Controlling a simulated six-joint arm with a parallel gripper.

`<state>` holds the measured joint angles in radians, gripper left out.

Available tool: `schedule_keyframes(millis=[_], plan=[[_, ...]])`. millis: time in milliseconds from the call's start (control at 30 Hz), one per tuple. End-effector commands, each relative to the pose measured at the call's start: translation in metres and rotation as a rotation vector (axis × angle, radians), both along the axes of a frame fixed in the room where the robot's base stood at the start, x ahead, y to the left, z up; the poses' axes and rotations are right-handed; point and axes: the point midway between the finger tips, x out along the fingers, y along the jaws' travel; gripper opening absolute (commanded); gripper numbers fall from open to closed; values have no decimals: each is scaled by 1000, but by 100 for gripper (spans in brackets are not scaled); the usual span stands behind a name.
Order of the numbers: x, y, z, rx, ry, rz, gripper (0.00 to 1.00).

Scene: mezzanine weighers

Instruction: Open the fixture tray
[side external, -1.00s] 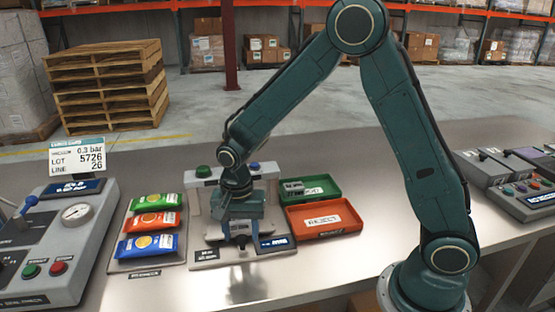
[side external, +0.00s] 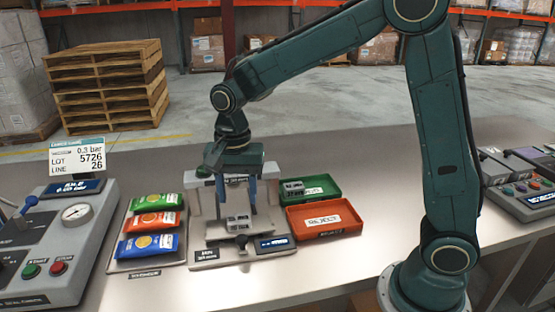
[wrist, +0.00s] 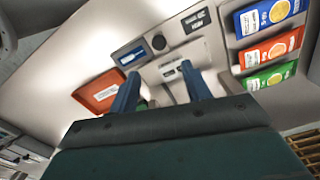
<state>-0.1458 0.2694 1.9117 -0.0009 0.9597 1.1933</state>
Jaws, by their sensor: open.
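The fixture (side external: 205,251) is a grey base with two posts, a green button on top and a small display at its front right. The fixture tray (side external: 238,226) is a small light plate with dark labels, low between and in front of the posts. A dark knob (side external: 241,241) stands at its front; the knob also shows in the wrist view (wrist: 158,43). My gripper (side external: 238,207) is open and empty, its two blue fingers pointing down above the tray, apart from the knob. In the wrist view the tray (wrist: 172,74) lies beyond and between the fingers (wrist: 162,77).
Left of the fixture, a holder (side external: 118,267) carries green, orange and blue pouches. To the right are a green bin (side external: 325,181) and a red reject bin (side external: 330,234). A gauge console (side external: 84,240) stands far left. The counter's front is clear.

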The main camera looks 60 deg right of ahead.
Motion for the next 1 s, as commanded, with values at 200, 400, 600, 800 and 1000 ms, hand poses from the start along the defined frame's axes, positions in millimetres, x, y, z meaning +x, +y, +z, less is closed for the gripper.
schedule_keyframes(millis=[200,400,600,800,1000], plan=[[0,0,22,1,-1,0,48],[0,0,27,0,0,0,48],[0,0,27,0,0,0,48],[-3,-1,29,1,-6,13,48],[-17,-7,44,4,-44,83,48]])
